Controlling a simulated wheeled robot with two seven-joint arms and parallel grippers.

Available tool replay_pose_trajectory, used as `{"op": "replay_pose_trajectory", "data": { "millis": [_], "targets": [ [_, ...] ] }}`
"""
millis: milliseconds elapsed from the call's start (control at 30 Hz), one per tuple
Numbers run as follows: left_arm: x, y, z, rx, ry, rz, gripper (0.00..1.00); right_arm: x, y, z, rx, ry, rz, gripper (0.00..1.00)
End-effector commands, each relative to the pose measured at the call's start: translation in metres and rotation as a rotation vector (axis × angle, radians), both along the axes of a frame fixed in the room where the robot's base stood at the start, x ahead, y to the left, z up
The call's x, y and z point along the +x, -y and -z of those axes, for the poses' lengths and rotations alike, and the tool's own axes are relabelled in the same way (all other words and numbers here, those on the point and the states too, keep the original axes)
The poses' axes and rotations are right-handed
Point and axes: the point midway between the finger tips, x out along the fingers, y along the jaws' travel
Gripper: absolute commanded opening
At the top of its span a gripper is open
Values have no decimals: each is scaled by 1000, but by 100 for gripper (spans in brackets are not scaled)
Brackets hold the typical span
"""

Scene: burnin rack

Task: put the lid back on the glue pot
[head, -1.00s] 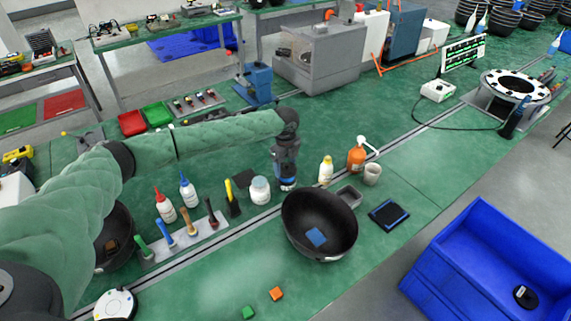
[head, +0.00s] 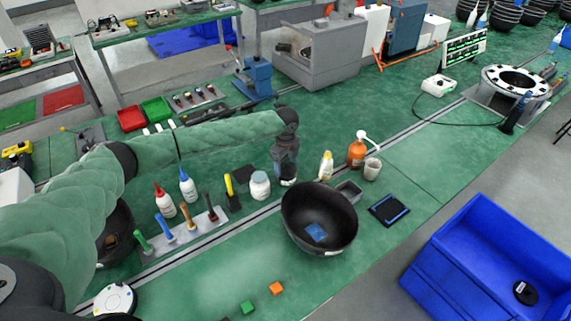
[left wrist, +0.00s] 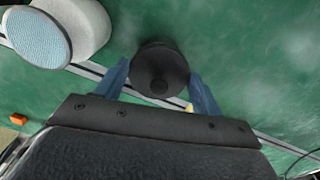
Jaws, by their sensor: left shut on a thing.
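The glue pot (head: 260,187) is a white jar standing upright on the green bench in the head view. In the left wrist view its open top shows pale blue, at the upper left (left wrist: 84,22). My left gripper (head: 287,180) points down just right of the pot. In the left wrist view its blue fingers (left wrist: 160,90) are shut on the black round lid (left wrist: 158,62), whose knob faces the camera. The lid is apart from the pot. How high it is above the bench is hard to tell. My right gripper is not in view.
A large black bowl (head: 297,224) stands in front of my left gripper. A cream bottle (head: 326,166), an orange pump bottle (head: 356,153) and a cup (head: 372,169) stand to the right. A tool holder (head: 165,244) is at the left. A blue crate (head: 435,262) is at the lower right.

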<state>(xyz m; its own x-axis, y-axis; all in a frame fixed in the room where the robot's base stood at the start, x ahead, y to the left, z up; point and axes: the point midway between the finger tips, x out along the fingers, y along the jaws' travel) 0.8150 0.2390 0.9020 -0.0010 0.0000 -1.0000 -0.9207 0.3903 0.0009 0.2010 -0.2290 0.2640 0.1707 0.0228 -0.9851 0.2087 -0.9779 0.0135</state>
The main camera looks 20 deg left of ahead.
Motion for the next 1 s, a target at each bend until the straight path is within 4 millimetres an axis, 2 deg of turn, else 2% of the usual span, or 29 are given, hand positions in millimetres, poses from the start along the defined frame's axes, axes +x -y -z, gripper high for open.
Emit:
{"op": "replay_pose_trajectory", "data": {
  "millis": [233,600,1000],
  "targets": [
    [0,0,-1,0,0,0,46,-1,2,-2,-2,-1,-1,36],
    [-1,0,-1,0,0,0,46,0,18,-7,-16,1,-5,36],
    [0,0,-1,0,0,0,46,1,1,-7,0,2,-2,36]
  ]
}}
